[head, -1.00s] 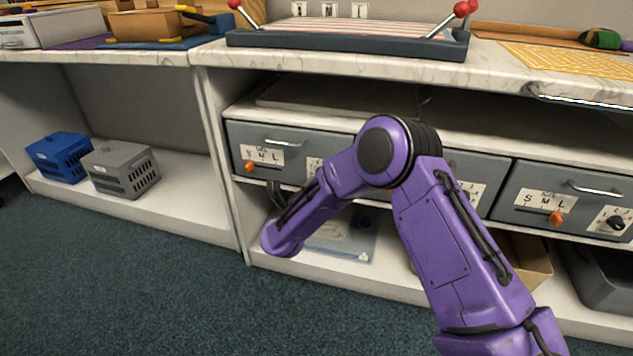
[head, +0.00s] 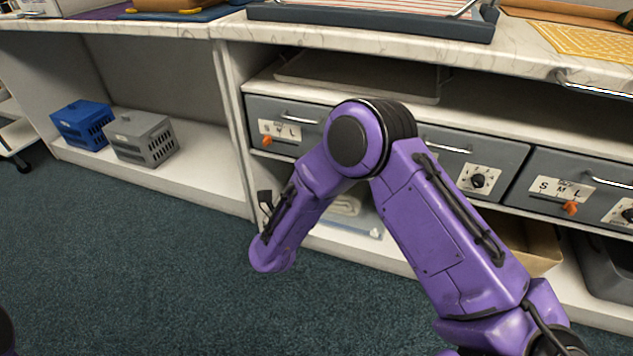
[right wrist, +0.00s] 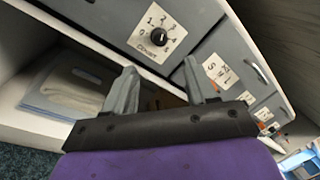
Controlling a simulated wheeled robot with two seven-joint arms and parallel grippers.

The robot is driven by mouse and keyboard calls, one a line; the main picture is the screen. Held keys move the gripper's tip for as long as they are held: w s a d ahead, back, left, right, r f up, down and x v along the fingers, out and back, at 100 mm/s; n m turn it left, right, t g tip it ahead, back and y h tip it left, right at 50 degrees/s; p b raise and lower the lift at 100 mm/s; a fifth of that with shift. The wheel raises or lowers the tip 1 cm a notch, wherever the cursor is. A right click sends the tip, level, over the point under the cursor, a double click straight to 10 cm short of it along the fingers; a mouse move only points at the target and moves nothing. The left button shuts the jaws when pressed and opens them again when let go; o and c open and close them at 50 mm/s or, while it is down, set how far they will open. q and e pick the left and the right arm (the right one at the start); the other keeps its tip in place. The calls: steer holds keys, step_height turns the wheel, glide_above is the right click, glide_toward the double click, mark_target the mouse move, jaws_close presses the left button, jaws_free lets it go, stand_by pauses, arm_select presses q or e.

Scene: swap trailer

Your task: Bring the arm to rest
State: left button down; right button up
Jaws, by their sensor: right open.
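My right arm comes in from the lower right of the head view, bent at a raised elbow (head: 362,140), with its forearm (head: 298,210) angled down to the left in front of the drawer unit. Its gripper is mostly hidden behind the forearm there. In the right wrist view my right gripper (right wrist: 158,88) is open, its two grey fingers apart with nothing between them. Beyond the fingers are a drawer front with a dial (right wrist: 158,36) and the lower shelf. My left gripper is not in view.
Grey drawers (head: 475,155) sit under the white counter (head: 400,55). A clear tray with folded cloth (right wrist: 75,90) and a cardboard box (head: 525,240) are on the lower shelf. Blue (head: 82,125) and grey (head: 142,138) crates stand left. The carpet (head: 130,250) in front is clear.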

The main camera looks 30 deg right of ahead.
steer(key=s+a+f+n+t+y, duration=0.1)
steer(key=s+a+f+n+y, duration=0.1)
steer(key=f+n+y, duration=0.65)
steer(key=s+a+f+n+t+y, duration=0.1)
steer(key=s+f+n+y, duration=0.15)
steer(key=f+n, duration=0.7)
steer(key=s+d+f+n+g+y, duration=0.1)
steer(key=s+d+f+n+g, duration=0.2)
steer(key=s, duration=0.6)
steer(key=s+f+n+g, duration=0.3)
steer(key=s+n, duration=0.2)
steer(key=s, duration=0.4)
steer(key=s+d+f+n+g+y, duration=0.1)
steer(key=s+d+f+n+g, duration=0.25)
steer(key=s, duration=0.65)
step_height(320, 180, up, 32)
steer(key=a+n+p, duration=0.1)
steer(key=p, duration=3.1)
steer(key=shift+a, duration=0.15)
